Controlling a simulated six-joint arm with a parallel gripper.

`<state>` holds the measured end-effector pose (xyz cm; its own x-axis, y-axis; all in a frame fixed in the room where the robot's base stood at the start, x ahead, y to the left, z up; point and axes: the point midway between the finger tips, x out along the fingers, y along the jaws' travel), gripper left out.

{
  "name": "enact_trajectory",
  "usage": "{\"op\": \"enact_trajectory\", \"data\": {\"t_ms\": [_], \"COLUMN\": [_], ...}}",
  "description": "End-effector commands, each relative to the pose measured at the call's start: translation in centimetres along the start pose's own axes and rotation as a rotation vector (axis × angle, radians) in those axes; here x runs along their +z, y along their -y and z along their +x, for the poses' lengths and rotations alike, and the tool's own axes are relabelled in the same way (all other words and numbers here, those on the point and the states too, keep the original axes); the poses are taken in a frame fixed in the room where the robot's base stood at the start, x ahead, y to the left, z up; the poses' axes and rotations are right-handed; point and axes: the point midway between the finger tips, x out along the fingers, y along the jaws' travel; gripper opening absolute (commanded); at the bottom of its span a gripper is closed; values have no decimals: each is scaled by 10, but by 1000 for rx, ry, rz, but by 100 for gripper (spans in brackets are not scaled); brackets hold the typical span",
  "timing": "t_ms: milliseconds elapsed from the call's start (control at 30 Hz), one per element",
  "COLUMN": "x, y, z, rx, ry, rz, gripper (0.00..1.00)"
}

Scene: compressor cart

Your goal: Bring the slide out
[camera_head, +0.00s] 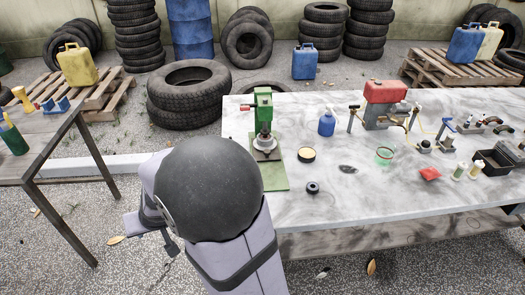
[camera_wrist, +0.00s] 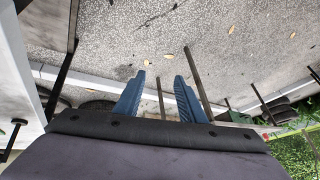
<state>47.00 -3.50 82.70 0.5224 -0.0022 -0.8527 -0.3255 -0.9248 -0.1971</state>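I cannot make out with certainty which part is the slide. A green upright press-like device (camera_head: 264,125) with a grey round part at its middle stands on a green base plate at the left end of the marble-topped table (camera_head: 345,205). A red-topped grey machine (camera_head: 385,100) stands farther back on the same table. My gripper shows in the wrist view (camera_wrist: 159,78), with two blue fingers apart and nothing between them. It points at the ground, away from the table top. In the head view my own arm hides most of the gripper.
A dark ring (camera_head: 312,187), a round tin (camera_head: 306,154), a blue bottle (camera_head: 327,123), a green glass (camera_head: 384,155) and a black open box (camera_head: 496,160) stand on the marble table. A second table (camera_head: 38,135) is at left. Stacked tires (camera_head: 188,95) stand behind.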

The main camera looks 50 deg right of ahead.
Motion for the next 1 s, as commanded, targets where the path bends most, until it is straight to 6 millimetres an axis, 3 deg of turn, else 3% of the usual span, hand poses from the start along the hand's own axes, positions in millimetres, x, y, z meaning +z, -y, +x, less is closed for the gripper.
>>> {"op": "enact_trajectory", "data": {"t_ms": [33,100,200,300,400,500,600,733,1000], "x": [-33,-75,-121,-147,-152,-143,-130,-118,-113], "y": [-15,-42,-95,-158,-217,-263,-292,-311,-319], "z": [6,12,10,-1,-18,-37,-54,-67,-71], "rx": [33,97,233,411,604,781,919,1027,1064], "ry": [-90,-221,-389,-525,-616,-666,-687,-694,-695], "rz": [73,167,300,420,522,599,652,689,701], "gripper": [37,37,37,37,37,37,37,37,37]}}
